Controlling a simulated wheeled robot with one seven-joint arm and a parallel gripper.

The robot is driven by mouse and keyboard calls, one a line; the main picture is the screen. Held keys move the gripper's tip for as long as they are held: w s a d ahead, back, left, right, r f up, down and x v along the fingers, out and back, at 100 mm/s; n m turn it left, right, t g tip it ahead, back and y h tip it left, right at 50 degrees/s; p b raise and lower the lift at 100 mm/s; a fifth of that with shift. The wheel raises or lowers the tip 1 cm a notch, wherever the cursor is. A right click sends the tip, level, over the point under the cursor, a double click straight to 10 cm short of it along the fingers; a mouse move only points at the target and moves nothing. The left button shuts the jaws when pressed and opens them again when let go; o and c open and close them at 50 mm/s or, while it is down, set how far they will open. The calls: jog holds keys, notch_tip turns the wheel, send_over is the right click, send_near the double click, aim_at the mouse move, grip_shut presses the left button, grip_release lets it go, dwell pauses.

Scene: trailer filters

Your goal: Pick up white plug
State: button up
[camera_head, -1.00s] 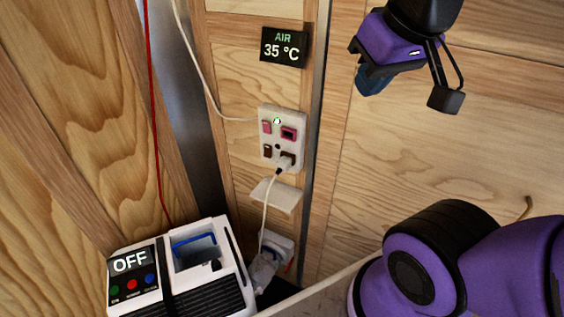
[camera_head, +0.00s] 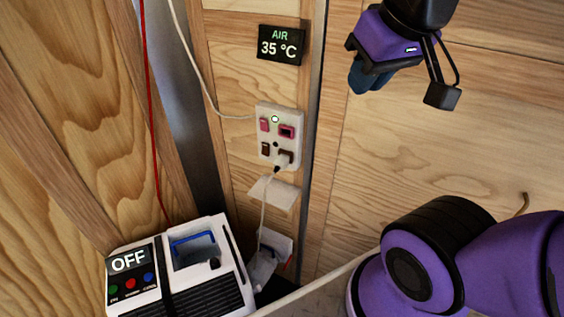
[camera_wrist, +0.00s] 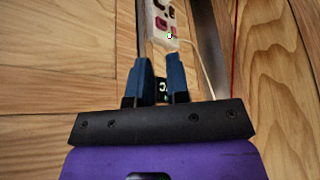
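The white plug (camera_head: 285,158) sits in the lower right socket of the wall panel (camera_head: 267,130) in the head view, with its white cord hanging down. In the wrist view the panel (camera_wrist: 160,22) is at the top and I cannot clearly make out the plug. My gripper (camera_head: 360,82) is at the upper right in the head view, right of the panel and higher in the picture. In the wrist view my gripper (camera_wrist: 160,65) shows two blue fingers apart, with nothing held between them.
A small white shelf (camera_head: 274,192) is under the panel. A white and black unit marked OFF (camera_head: 180,270) stands lower left. An AIR 35 °C display (camera_head: 281,45) hangs above. A white cable (camera_head: 192,60) and a red wire (camera_head: 150,110) run down the left side.

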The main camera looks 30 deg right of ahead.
jog(key=o, duration=0.3)
jog(key=shift+w+f, duration=0.1)
jog(key=shift+w, duration=0.2)
jog(key=o, duration=0.6)
jog(key=shift+m+g+y, duration=0.5)
jog(key=shift+m+y, duration=0.1)
jog(key=shift+m, duration=0.3)
jog(key=w+f, duration=0.1)
jog(key=w, duration=0.2)
jog(key=w+f, duration=0.1)
jog(key=w, duration=0.1)
jog(key=shift+a+f, duration=0.1)
jog(key=shift+f, duration=0.25)
jog(key=m+g+h, duration=0.2)
jog(key=m+h, duration=0.3)
jog(key=m, duration=0.4)
send_near(280, 161)
jog(key=shift+x, duration=4.95)
